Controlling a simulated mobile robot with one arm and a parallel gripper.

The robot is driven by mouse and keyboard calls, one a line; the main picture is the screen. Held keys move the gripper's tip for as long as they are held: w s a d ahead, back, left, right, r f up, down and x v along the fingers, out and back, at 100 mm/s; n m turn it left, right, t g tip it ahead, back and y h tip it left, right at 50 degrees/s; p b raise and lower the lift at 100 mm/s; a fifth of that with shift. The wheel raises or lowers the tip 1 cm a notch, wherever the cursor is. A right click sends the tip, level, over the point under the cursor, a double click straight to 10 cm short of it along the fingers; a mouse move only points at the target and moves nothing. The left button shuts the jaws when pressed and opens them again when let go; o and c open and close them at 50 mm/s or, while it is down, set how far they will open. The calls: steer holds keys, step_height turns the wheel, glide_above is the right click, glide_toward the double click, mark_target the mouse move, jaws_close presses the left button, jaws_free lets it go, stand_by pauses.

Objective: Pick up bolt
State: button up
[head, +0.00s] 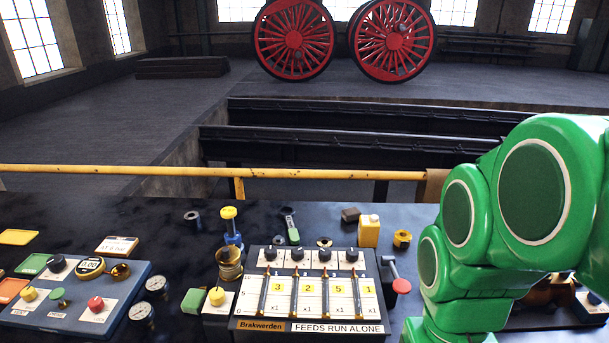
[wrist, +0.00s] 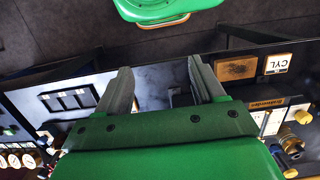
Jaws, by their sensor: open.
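My gripper (wrist: 162,82) shows in the wrist view, with its two grey fingers spread apart and nothing held between them. A dark work surface lies beyond the fingers. A small grey shape (wrist: 175,97) shows between them, too small and dim to tell whether it is the bolt. I cannot make out a bolt for certain in either view. In the head view my green arm covers the right side of the bench, and the gripper is hidden.
A control panel with sliders (head: 310,290) stands mid-bench, with a blue console (head: 75,295) to its left. A yellow bottle (head: 368,231), a brass nut (head: 402,239) and a dark ring (head: 192,217) stand behind. A yellow rail (head: 200,170) runs beyond the bench.

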steer(key=w+a+r+m+g+y, duration=0.1)
steer(key=w+a+r+m+y, duration=0.15)
steer(key=w+a, duration=0.35)
steer(key=w+a+r+m+y, duration=0.1)
steer(key=w+a+r, duration=0.2)
steer(key=w, duration=0.6)
steer(key=m+g+y, duration=0.2)
steer(key=m+y, duration=0.7)
steer(key=m, duration=0.1)
glide_above(283, 239)
steer(key=d, duration=0.5)
step_height(283, 239, down, 3)
steer(key=shift+w+f, duration=0.85)
steer(key=shift+w, duration=0.35)
step_height(283, 239, down, 19)
steer(key=shift+r, duration=0.2)
steer(key=shift+f+x, duration=0.2)
steer(key=shift+x, duration=3.6)
steer(key=shift+s+d, duration=0.15)
steer(key=shift+s, duration=0.05)
jaws_close()
